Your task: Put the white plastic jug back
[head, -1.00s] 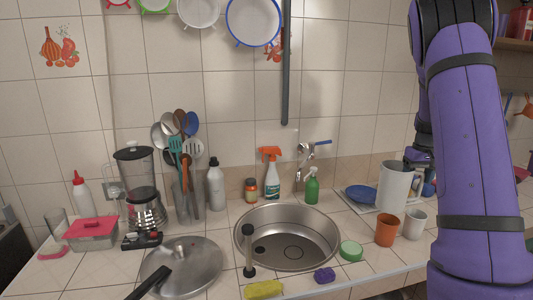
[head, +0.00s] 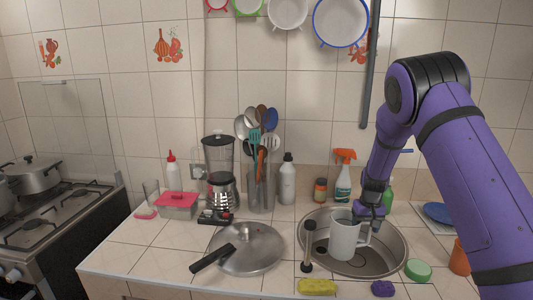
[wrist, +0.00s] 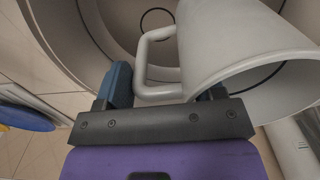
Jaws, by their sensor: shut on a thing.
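The white plastic jug (head: 342,238) is upright over the sink basin (head: 385,258) in the head view. I cannot tell whether its base touches the basin. My gripper (head: 372,212) is at the jug's right side, shut on its handle. In the wrist view the jug (wrist: 240,45) fills the upper right, and its looped handle lies between the two blue fingers of my gripper (wrist: 165,90). The sink drain is partly hidden behind the jug.
A black-handled plunger-like tool (head: 308,248) stands close left of the jug. A pan lid (head: 248,250), a yellow sponge (head: 317,287) and a green round container (head: 418,270) lie around the sink. Bottles (head: 343,180) stand behind it. Free tiles lie at front left.

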